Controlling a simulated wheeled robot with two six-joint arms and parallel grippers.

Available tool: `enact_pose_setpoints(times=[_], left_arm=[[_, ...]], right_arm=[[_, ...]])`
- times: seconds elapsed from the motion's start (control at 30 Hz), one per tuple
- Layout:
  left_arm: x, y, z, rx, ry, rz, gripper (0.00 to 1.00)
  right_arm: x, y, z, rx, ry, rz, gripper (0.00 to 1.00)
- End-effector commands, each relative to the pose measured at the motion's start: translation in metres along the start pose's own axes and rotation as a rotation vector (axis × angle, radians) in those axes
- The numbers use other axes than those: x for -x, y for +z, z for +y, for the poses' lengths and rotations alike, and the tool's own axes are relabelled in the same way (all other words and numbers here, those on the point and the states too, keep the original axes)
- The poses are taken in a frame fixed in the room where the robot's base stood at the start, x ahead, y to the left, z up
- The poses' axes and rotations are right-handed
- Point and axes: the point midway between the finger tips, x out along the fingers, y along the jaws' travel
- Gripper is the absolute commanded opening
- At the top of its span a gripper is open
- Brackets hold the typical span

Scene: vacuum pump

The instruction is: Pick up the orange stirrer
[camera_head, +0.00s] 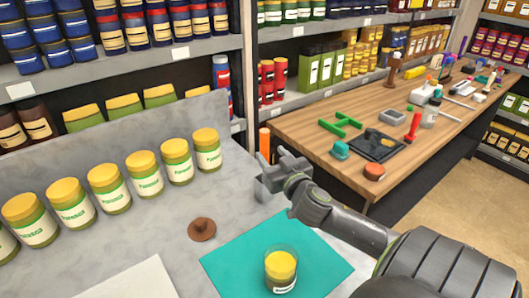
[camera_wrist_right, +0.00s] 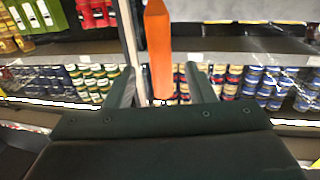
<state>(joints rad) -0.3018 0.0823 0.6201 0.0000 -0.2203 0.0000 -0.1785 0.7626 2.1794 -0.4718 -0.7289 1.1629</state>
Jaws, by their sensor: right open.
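The orange stirrer (camera_wrist_right: 159,50) is a long, flat orange piece standing upright in the right wrist view. It lines up between the fingers of my right gripper (camera_wrist_right: 160,77), with a gap on both sides. In the head view, an orange upright piece (camera_head: 264,143), which looks like the same stirrer, shows just beyond the right gripper (camera_head: 271,172). That gripper is open and empty above the grey counter's right edge. I cannot tell how far the stirrer is from the fingertips. My left gripper is not in view.
A cluttered wooden table (camera_head: 300,135) stands to the right. Stocked shelves line the back.

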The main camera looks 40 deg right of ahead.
Motion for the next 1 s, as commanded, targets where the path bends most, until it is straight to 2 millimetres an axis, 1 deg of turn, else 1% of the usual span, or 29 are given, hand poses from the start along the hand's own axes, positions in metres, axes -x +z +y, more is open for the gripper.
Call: enact_pose_setpoints(times=[0.07, 0.27, 0.4, 0.53, 0.73, 0.77, 1.0], left_arm=[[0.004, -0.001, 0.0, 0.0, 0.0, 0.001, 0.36], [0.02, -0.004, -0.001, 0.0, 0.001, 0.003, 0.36], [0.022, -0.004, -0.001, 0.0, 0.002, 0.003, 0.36], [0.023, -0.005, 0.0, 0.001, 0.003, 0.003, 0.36], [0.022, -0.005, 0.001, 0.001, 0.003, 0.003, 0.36], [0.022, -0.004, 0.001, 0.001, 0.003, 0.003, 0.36], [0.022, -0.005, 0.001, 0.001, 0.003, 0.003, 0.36]], right_arm=[[-0.005, -0.002, 0.0, 0.0, 0.001, 0.0, 0.49], [-0.032, -0.013, -0.001, -0.002, 0.001, 0.0, 0.49], [-0.047, -0.009, -0.001, -0.002, 0.001, 0.0, 0.49], [-0.052, -0.008, -0.001, 0.0, 0.0, -0.001, 0.49], [-0.052, -0.007, -0.001, 0.0, 0.0, -0.001, 0.49], [-0.052, -0.007, -0.001, 0.0, 0.0, -0.001, 0.47], [-0.052, -0.007, -0.001, 0.0, 0.0, -0.001, 0.15]])
